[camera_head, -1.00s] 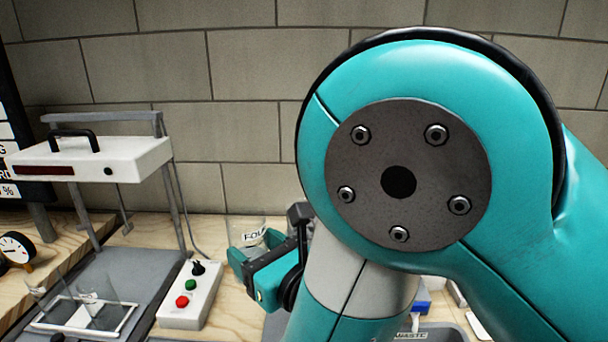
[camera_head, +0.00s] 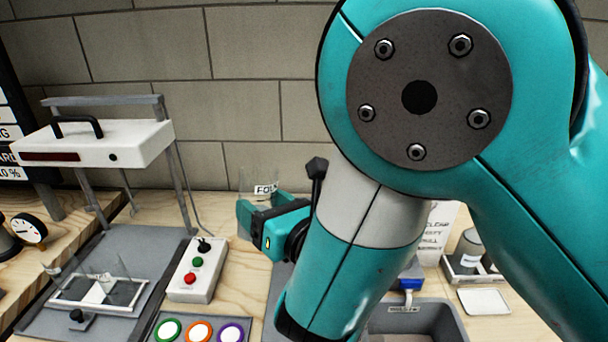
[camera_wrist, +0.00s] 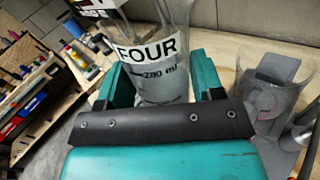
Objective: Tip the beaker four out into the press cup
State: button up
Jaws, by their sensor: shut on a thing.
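My gripper (camera_head: 268,220) is left of my arm in the head view, partly hidden by its own wrist. Its teal jaws are also in the wrist view (camera_wrist: 168,82), shut on beaker four (camera_wrist: 150,48). The beaker is clear, with a black-on-white FOUR label and a 200 ml mark. Something greyish shows in its lower part. In the head view the beaker (camera_head: 262,178) looks roughly upright above the bench. A clear vessel (camera_wrist: 268,95) with grey and pinkish parts is right of the gripper in the wrist view. I cannot tell whether it is the press cup.
A white-topped frame with a black handle (camera_head: 92,143) stands left. A button box (camera_head: 194,270) is beside it, with coloured round pads (camera_head: 198,331) in front. A grey bin (camera_head: 440,318) is right of my arm. A block wall (camera_head: 240,90) closes the back.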

aim_at(277, 178)
jog(key=shift+w+d+r+m+p, duration=0.2)
jog(key=shift+r+m+p, duration=0.3)
jog(key=shift+r+m, duration=0.05)
jog(key=shift+w+d+r+m+p, duration=0.15)
jog(key=shift+w+r+m+p, duration=0.05)
jog(key=shift+r+m+p, duration=0.35)
jog(key=shift+w+d+r+m+p, duration=0.2)
jog(key=shift+r+m+p, duration=0.3)
jog(key=shift+m, duration=0.1)
jog(key=shift+w+d+f+m+p, duration=0.25)
jog(key=shift+w+d+m+p, duration=0.1)
jog(key=shift+m, duration=0.55)
jog(key=shift+w+r+m+p, duration=0.25)
jog(key=shift+r+m+p, duration=0.15)
jog(key=shift+r+p, duration=0.25)
jog(key=shift+s+d, duration=0.25)
jog(key=shift+w+f+m, duration=0.15)
jog(key=shift+m, duration=0.55)
jog(key=shift+a, duration=0.1)
jog(key=shift+f, duration=0.1)
jog(key=shift+a, duration=0.15)
jog(key=shift+f+m+b, duration=0.1)
jog(key=shift+m+b, duration=0.25)
jog(key=shift+m, duration=0.35)
